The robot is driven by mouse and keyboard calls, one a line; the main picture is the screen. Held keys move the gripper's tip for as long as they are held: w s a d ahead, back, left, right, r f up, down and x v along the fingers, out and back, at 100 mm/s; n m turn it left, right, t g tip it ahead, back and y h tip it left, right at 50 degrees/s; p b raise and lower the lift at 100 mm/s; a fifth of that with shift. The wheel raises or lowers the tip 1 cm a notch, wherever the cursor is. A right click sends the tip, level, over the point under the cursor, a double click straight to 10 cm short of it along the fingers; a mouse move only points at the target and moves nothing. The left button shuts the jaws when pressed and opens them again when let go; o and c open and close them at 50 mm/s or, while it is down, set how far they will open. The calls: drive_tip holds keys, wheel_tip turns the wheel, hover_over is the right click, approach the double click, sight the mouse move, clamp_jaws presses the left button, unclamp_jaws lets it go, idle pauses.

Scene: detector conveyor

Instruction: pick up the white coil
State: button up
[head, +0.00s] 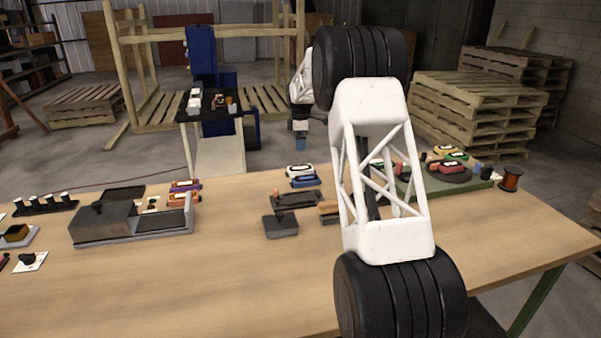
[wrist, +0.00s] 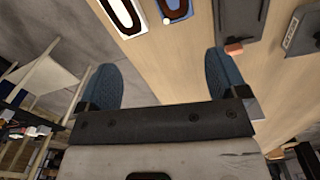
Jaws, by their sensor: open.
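The white coil (head: 299,170) lies near the far edge of the wooden table, directly beside a blue coil (head: 304,182). In the wrist view the white coil (wrist: 124,17) is at the top, cut off by the frame edge, with a dark oval ring on its white body. The blue coil (wrist: 175,10) is to its right. My gripper (head: 300,143) hangs above and just beyond the white coil in the head view, apart from it. In the wrist view my gripper (wrist: 162,75) has its two blue fingers wide apart with nothing between them.
A grey box-like device (head: 105,225) with orange and purple coils is on the left. A green board (head: 440,185) with several parts is on the right. The table front is clear.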

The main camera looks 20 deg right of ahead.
drive_tip(key=n, duration=0.2)
hover_over(301, 168)
wheel_tip(301, 168, down, 8)
drive_tip(key=shift+w+a+f, duration=0.1)
drive_tip(key=shift+f, duration=1.3)
drive_tip(key=shift+f, duration=2.6)
drive_tip(key=c, duration=1.2)
